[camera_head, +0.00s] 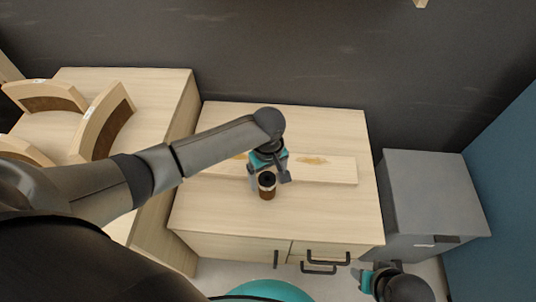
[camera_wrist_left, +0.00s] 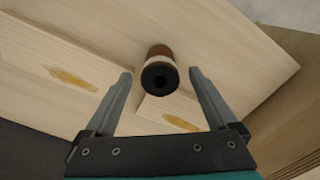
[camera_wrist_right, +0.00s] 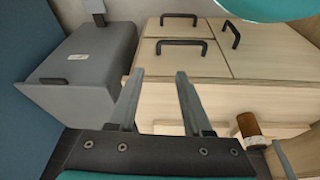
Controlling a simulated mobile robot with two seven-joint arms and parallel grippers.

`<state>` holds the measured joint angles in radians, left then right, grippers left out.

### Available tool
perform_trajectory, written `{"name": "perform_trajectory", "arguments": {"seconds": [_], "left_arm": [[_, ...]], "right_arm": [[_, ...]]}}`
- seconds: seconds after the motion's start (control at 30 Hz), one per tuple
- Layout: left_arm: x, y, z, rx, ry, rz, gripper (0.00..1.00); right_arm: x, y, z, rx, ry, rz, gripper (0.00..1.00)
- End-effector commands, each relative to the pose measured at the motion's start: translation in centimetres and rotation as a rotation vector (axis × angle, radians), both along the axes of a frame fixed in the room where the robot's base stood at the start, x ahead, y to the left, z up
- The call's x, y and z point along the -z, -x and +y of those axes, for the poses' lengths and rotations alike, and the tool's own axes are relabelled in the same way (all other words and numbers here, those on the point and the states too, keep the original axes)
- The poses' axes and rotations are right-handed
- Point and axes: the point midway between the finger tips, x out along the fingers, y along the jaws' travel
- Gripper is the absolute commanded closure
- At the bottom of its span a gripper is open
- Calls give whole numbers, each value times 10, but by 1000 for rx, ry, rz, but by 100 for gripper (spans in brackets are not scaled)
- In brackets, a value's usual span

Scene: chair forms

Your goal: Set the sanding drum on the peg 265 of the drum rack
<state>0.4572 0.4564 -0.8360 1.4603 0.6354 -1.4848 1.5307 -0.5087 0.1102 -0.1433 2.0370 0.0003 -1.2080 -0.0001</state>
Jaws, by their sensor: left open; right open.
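The sanding drum (camera_head: 268,192) is a small brown cylinder with a pale band and a dark, holed top. It stands upright on the wooden cabinet top; the left wrist view (camera_wrist_left: 159,53) shows it between my left fingertips with gaps either side, and the right wrist view (camera_wrist_right: 250,125) shows its side. My left gripper (camera_head: 270,183) is open over it; it also shows in the left wrist view (camera_wrist_left: 161,74). A long pale board (camera_head: 335,171) with yellow-brown patches lies behind the drum; I cannot make out pegs or numbers. My right gripper (camera_wrist_right: 157,75) is open and empty.
A grey cabinet (camera_head: 420,185) stands at the right, before a blue wall (camera_head: 510,180). Curved wooden chair parts (camera_head: 103,120) stand on the left cabinet. Black drawer handles (camera_head: 328,257) project from the middle cabinet's front. Its top is clear right of the drum.

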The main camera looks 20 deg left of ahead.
Motion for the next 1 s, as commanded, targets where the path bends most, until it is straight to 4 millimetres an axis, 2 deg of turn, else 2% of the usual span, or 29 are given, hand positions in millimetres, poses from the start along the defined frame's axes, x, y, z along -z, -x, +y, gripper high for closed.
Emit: {"name": "perform_trajectory", "arguments": {"seconds": [0.03,0.6,1.0], "left_arm": [[-8,0,0,0,1,-2,8],[-64,0,0,-1,1,-1,8],[-86,0,0,-1,1,0,8]], "right_arm": [[4,2,0,0,1,12,50],[64,34,-7,-4,17,101,50],[90,44,-18,-6,30,98,50]]}}
